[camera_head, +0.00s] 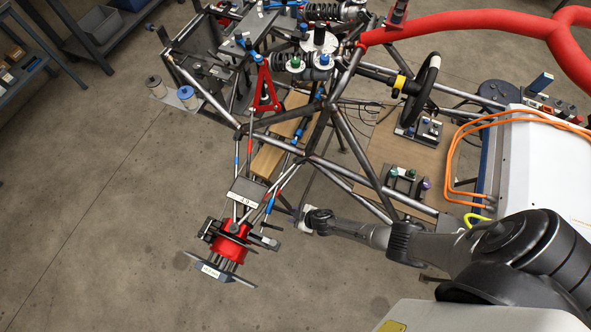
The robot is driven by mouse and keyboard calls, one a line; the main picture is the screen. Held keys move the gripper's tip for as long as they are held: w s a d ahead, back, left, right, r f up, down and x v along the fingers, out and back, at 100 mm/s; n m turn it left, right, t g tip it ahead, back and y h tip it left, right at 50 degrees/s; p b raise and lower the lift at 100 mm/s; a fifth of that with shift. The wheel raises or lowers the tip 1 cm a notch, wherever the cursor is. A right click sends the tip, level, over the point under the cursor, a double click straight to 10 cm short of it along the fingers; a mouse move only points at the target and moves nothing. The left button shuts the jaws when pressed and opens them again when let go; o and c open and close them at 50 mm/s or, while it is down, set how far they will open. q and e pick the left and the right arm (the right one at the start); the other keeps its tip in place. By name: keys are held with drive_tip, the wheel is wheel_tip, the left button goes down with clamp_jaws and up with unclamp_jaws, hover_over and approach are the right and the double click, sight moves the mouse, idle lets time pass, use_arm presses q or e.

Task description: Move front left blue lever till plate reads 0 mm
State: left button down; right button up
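The tube chassis fills the upper middle, with a red wheel hub (233,240) at its front left corner. A dark plate (225,272) under the hub carries a small white label whose reading is too small to make out surely. A slim blue part (269,206), apparently the lever, slants beside the hub's suspension rods. My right gripper (301,222) is close to the right of this blue part; contact cannot be told. Its fingers are too small and partly hidden to show whether they are open or shut. My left gripper is out of view.
A dark labelled box (246,191) sits on the rods above the hub. Red roll-cage tubing (440,25), a steering wheel (423,87) and orange cables (455,150) lie to the right. Diagonal chassis tubes (365,165) run above my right forearm. Floor (100,220) at left is clear.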

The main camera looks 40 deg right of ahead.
drive_tip(key=shift+s+d+r+p, duration=0.1)
drive_tip(key=shift+s+r+p, duration=0.25)
drive_tip(key=shift+r+p, duration=0.1)
drive_tip(key=p+v, duration=0.4)
drive_tip(key=v, duration=0.8)
drive_tip(key=shift+s+r, duration=0.2)
drive_tip(key=shift+s, duration=0.1)
drive_tip(key=shift+d, duration=0.15)
